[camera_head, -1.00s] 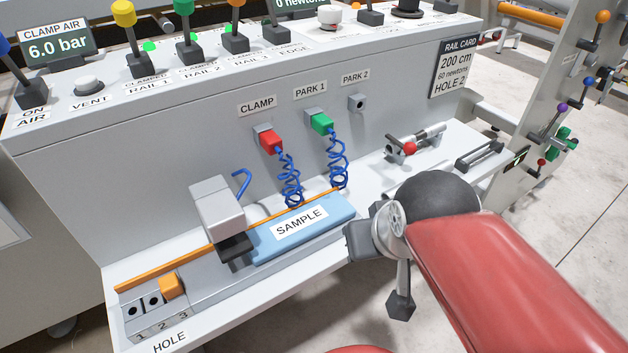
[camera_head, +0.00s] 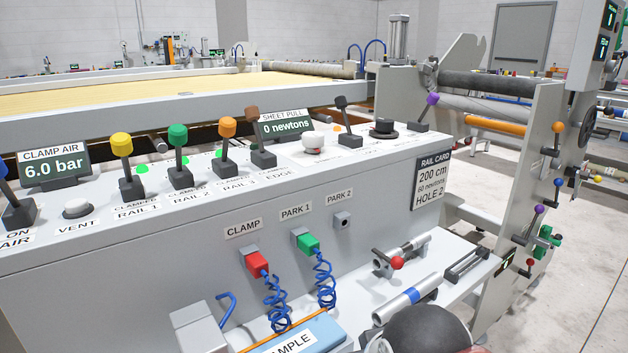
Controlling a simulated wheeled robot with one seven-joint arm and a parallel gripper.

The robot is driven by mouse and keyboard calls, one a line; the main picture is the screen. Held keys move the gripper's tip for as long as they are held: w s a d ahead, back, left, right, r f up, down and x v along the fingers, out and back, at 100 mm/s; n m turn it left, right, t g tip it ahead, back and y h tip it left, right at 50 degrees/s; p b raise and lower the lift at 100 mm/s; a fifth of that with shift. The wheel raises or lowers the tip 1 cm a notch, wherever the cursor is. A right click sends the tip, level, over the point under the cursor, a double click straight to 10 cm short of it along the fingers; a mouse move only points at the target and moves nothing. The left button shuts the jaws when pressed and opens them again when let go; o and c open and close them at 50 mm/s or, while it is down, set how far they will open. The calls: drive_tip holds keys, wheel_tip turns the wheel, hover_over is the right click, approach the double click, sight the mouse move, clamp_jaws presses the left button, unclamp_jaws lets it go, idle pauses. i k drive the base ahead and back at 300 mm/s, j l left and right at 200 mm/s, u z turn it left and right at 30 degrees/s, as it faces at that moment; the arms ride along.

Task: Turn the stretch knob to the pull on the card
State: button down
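The rail card (camera_head: 432,182) on the console's front reads 200 cm, 60 newtons, HOLE 2. The sheet pull display (camera_head: 285,127) on the console top reads 0 newtons. Two round knobs stand to its right: a white one (camera_head: 313,143) on a pale plate and a broad black one (camera_head: 383,128). Their labels are too small to read, so I cannot tell which is the stretch knob. A dark rounded part of my arm shows at the bottom edge, below and in front of the console. My gripper's fingers are out of the picture.
Upright levers crowd the console top, including a black-topped lever (camera_head: 346,121) between the knobs and a purple one (camera_head: 428,112) to their right. The clamp air display (camera_head: 54,167) reads 6.0 bar. Red (camera_head: 257,263) and green (camera_head: 308,244) plugs with coiled blue hoses protrude from the front.

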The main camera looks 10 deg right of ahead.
sight(313, 141)
drive_tip(key=i+l, duration=0.1)
drive_tip(key=l, duration=0.25)
drive_tip(key=i+l+z, duration=0.15)
drive_tip(key=l, duration=0.55)
drive_tip(key=i+l+z, duration=0.1)
drive_tip(key=l, duration=0.25)
drive_tip(key=u, duration=1.25)
drive_tip(key=i+l, duration=0.05)
